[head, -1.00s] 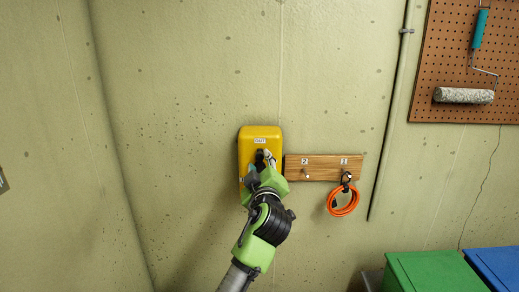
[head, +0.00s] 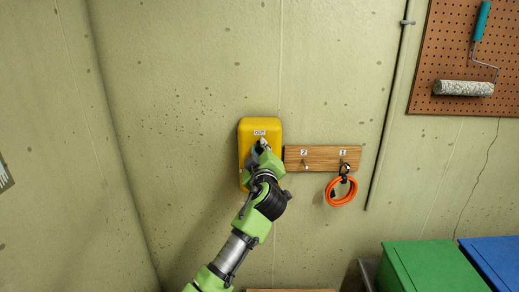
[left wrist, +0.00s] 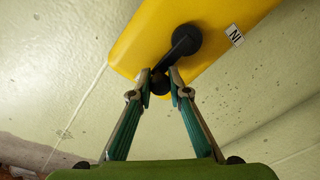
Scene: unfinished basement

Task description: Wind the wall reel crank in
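My left gripper (head: 261,146) is at the reel's face and hides most of the crank in the head view. In the left wrist view its fingertips (left wrist: 161,83) stand on both sides of the knob and appear shut on it. My right gripper is out of view.
A wooden hook board (head: 325,155) labelled 2 and 1 is just right of the reel, with an orange coil (head: 341,203) hanging on it. Green (head: 432,265) and blue (head: 500,260) bins stand lower right. The wall left of the reel is clear.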

